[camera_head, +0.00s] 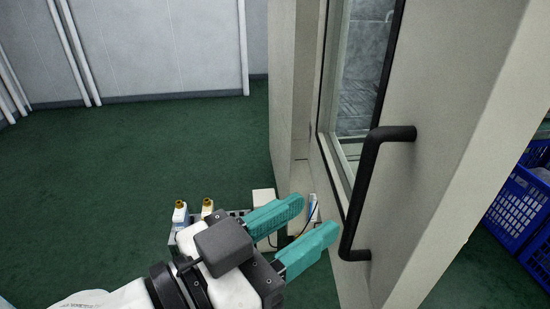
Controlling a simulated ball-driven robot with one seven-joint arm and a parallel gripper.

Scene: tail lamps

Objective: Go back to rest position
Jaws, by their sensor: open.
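My gripper (318,222) has two teal fingers that are spread apart with nothing between them. It is at the lower middle of the view, pointing right and a little up. My white and black arm reaches it from the lower left. A black bar handle (363,190) is fixed on a beige door (430,130) to the right of my fingertips. The fingertips look apart from the handle, though their distance in depth is hard to judge.
The door has a framed window (360,70) and stands beside a beige post (293,90). Small bottles (180,213) show behind my gripper. Blue crates (522,205) are at the far right. Green floor (140,150) is free on the left, up to a grey wall (160,45).

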